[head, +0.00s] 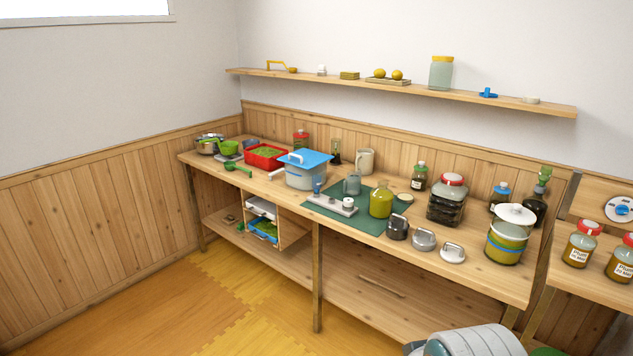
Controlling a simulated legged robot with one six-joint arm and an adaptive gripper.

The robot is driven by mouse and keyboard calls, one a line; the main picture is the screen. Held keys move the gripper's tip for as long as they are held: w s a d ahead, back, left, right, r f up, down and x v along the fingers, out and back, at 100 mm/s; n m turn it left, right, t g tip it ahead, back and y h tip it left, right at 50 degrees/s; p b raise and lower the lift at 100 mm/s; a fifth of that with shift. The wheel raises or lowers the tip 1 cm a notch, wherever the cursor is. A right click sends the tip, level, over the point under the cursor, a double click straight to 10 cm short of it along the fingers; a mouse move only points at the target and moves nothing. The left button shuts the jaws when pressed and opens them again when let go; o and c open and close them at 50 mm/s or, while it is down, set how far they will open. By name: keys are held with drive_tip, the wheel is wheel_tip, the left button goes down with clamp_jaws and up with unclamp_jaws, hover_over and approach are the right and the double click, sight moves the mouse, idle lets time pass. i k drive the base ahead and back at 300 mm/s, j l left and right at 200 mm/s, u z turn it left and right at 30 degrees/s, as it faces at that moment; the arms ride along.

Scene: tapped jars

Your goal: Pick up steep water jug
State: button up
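Two jug-like vessels stand on the wooden bench, and I cannot tell for sure which is the steep water jug. One is a cream jug (365,161) with a handle, upright near the back wall. The other is a smaller grey-blue jug (352,185), upright at the back edge of the green mat (368,224). My gripper is not in view, and neither jug is held. The rounded grey shape at the bottom edge seems to be part of my own body.
A blue-lidded tub (306,176) stands left of the jugs. A yellow-green jar (381,200) and a red-lidded dark jar (447,200) stand to the right. Grey lidded pieces (424,240) line the front edge. A shelf (400,88) runs above. Floor in front is clear.

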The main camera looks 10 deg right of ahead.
sight(353, 182)
drive_tip(key=i+j, duration=0.1)
drive_tip(key=i, duration=0.35)
drive_tip(key=i+j+z, duration=0.1)
drive_tip(key=i, duration=0.4)
drive_tip(key=i+j+z, duration=0.1)
drive_tip(key=i, duration=0.35)
drive_tip(key=i+j, duration=0.25)
drive_tip(key=i, duration=0.2)
drive_tip(key=i+j+z, duration=0.1)
drive_tip(key=i, duration=0.35)
drive_tip(key=i+j, duration=0.3)
drive_tip(key=i, duration=0.15)
drive_tip(key=l+z, duration=0.05)
